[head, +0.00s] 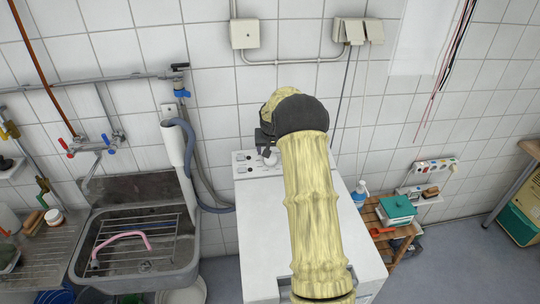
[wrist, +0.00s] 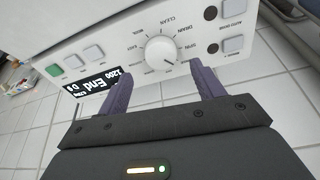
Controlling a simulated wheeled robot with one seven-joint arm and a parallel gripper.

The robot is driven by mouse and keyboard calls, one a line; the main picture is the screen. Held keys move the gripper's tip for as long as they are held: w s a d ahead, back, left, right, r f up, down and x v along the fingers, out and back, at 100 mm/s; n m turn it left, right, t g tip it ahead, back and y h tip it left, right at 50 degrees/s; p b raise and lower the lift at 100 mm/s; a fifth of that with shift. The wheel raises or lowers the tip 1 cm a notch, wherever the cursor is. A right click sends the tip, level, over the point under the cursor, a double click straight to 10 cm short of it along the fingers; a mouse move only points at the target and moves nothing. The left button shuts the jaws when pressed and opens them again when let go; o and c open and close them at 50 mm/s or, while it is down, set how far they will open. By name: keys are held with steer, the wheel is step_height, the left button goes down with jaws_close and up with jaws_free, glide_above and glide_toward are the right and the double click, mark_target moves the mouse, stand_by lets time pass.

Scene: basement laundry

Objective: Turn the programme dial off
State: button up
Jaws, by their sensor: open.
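The programme dial (wrist: 161,52) is a round white knob on the washing machine's control panel (wrist: 100,40), ringed by printed labels such as DRAIN and CLEAN. Its exact pointer setting is too small to read surely. My gripper (wrist: 161,74) is open and empty, its two purple fingers pointing at the panel, one to each side of the dial's lower part. I cannot tell whether they touch it. In the head view the white machine (head: 262,245) stands against the tiled wall, and my arm hides part of its panel (head: 243,166).
A dark display (wrist: 97,84) reads "End", beside a green button (wrist: 54,70) and several grey buttons. In the head view a sink (head: 150,262) stands to the left, and a wooden stool (head: 383,222) with a green box (head: 397,209) to the right.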

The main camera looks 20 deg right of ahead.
mark_target(271, 158)
steer(key=x, duration=0.5)
steer(key=shift+w+a+f+p, duration=0.1)
steer(key=shift+f+p, duration=0.05)
steer(key=shift+p, duration=0.2)
steer(key=c, duration=1)
steer(key=shift+o, duration=0.2)
